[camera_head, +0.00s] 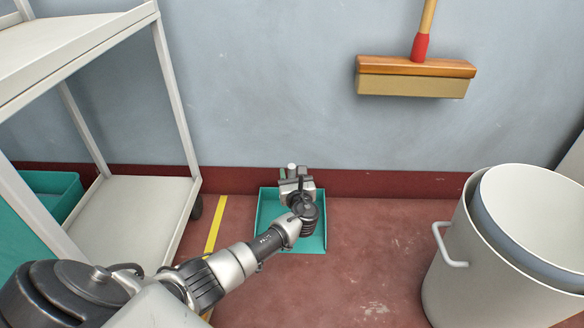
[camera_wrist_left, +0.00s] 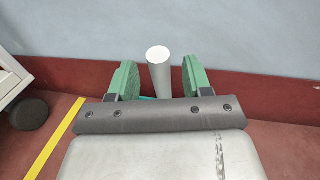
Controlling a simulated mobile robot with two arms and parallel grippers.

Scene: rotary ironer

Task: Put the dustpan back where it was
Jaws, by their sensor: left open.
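The teal dustpan (camera_head: 313,243) lies on the red floor against the wall, just right of the yellow floor line. My left gripper (camera_head: 291,175) is above it, and my left wrist hides much of the pan. In the left wrist view my left gripper (camera_wrist_left: 156,82) is open, with its green-padded fingers on either side of an upright pale grey handle (camera_wrist_left: 160,72). Gaps show between the handle and both fingers. The handle top also shows in the head view (camera_head: 292,167). My right gripper is not in view.
A broom (camera_head: 415,77) hangs on the wall at upper right. A large white pot (camera_head: 460,270) stands at lower right. Floor between dustpan and pot is clear.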

